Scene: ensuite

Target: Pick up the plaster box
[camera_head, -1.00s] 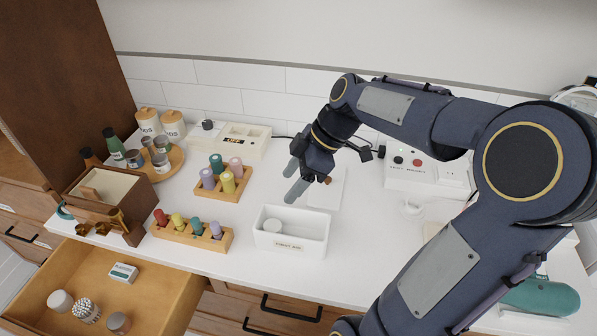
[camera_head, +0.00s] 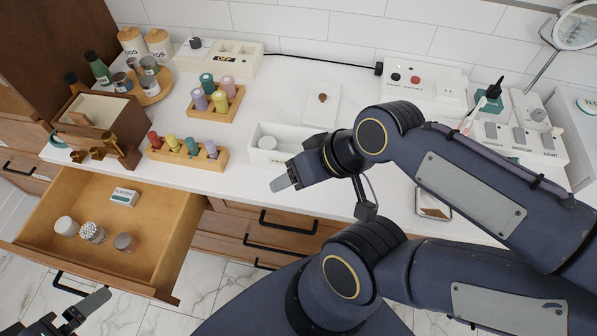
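The plaster box (camera_head: 124,196) is a small white box with a teal label. It lies in the open wooden drawer (camera_head: 178,235), towards the back. My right gripper (camera_head: 280,182) is over the counter's front edge, in front of the white bin and to the right of the drawer, well apart from the plaster box. Its fingers overlap in this view, so their gap cannot be made out. My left gripper (camera_head: 88,308) shows at the lower left, below the drawer front and apart from the box. It is partly cut off by the picture edge.
The drawer also holds a white jar (camera_head: 66,227), a container of cotton swabs (camera_head: 93,232) and a grey-lidded jar (camera_head: 125,243). Above it on the counter stand a brown wooden box (camera_head: 97,122), a rack of coloured bottles (camera_head: 188,152) and a white bin (camera_head: 262,135).

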